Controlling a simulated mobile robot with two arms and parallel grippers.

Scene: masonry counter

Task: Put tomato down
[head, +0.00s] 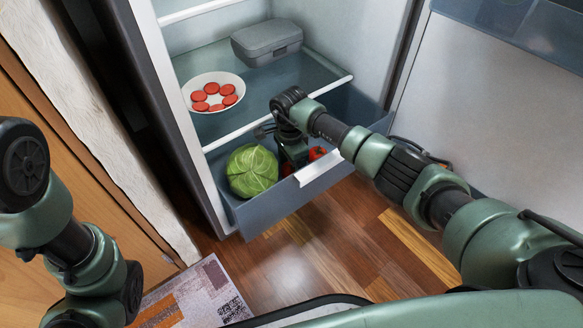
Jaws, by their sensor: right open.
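A red tomato (317,153) lies in the pulled-out lower fridge drawer (265,216), just right of my right gripper. Another patch of red (287,170) shows low beside the gripper, mostly hidden, and I cannot tell whether it is a second tomato. My right gripper (294,160) points down into the drawer and is open. Its fingertips are largely hidden, and I cannot tell whether they touch anything. My left arm is at the left edge, and its gripper is out of view.
A green cabbage (252,171) fills the drawer's left part. On the glass shelf above stand a white plate of red slices (214,92) and a grey lidded box (267,41). The open fridge door (490,110) is at the right.

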